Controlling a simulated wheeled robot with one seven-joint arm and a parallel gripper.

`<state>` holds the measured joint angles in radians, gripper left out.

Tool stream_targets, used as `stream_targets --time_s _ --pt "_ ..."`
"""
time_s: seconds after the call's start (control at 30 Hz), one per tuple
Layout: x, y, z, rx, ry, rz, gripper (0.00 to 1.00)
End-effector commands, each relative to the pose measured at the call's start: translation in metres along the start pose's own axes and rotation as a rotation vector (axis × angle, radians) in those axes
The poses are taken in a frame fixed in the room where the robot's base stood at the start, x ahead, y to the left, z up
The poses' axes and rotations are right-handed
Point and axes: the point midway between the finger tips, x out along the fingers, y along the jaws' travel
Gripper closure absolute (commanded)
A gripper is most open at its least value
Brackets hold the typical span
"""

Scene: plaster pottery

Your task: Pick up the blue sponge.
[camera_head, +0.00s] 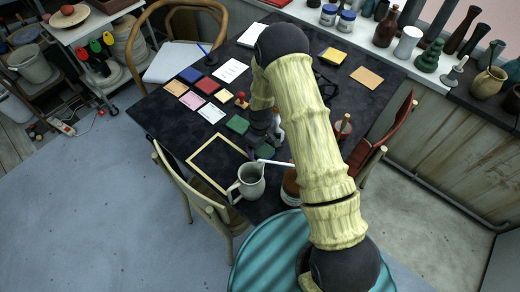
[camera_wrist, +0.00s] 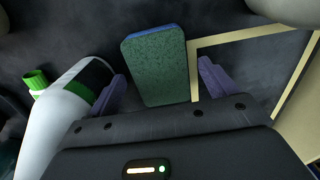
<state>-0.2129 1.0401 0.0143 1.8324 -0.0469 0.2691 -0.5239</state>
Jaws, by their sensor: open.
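The sponge (camera_wrist: 158,65) has a green, rough top face and a blue layer along its far edge. It lies on the dark table in the wrist view and shows as a green block left of my arm in the head view (camera_head: 237,125). My gripper (camera_wrist: 164,80) is open, with one purple finger on each side of the sponge's near part and gaps between. Nothing is held.
A white bottle with a green cap (camera_wrist: 65,110) lies close to the left finger in the wrist view. A pale frame (camera_wrist: 194,70) is close by the right finger. A grey pitcher (camera_head: 249,184) stands near the frame. Cards and notes (camera_head: 211,113) lie left of the sponge.

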Motion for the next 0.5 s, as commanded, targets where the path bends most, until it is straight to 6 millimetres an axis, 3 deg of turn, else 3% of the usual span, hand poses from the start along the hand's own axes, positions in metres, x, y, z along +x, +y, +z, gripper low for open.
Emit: stream_targets --time_s 0.2,0.43,0.5 --pt "-0.0002 -0.0002 0.0000 0.000 0.000 0.000 0.15" --pt "-0.0003 -0.0002 0.0000 0.000 0.000 0.000 0.59" --pt "-0.0003 -0.0002 0.0000 0.000 0.000 0.000 0.63"
